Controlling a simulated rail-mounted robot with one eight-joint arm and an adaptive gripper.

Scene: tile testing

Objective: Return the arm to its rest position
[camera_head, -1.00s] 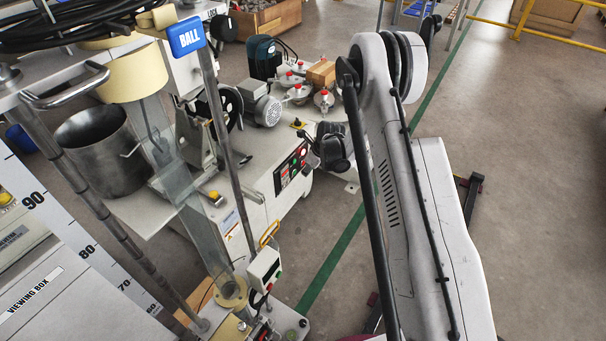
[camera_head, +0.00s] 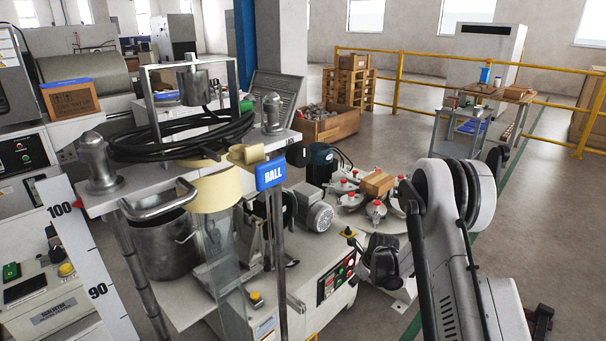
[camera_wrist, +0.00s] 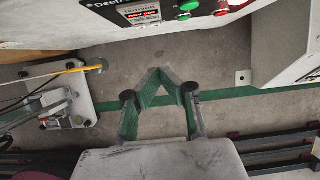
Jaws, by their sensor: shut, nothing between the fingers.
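My gripper (camera_wrist: 160,73) is in the middle of the wrist view, with its two green-grey fingers meeting at the tips. It is shut and empty, and bare grey floor shows behind it. In the head view my white arm (camera_head: 447,275) stands at the lower right and bends at a large round joint. The dark end of the arm hangs beside the machine's control panel (camera_head: 336,278); the fingertips cannot be made out there. The panel, with its red and green buttons, also shows at the top of the wrist view (camera_wrist: 180,10).
A machine bench with a motor (camera_head: 313,217) and several red-capped lids stands left of my arm. A small base plate (camera_wrist: 65,112) is at left in the wrist view. Open floor (camera_head: 555,240) lies right, bounded by yellow railing (camera_head: 430,84).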

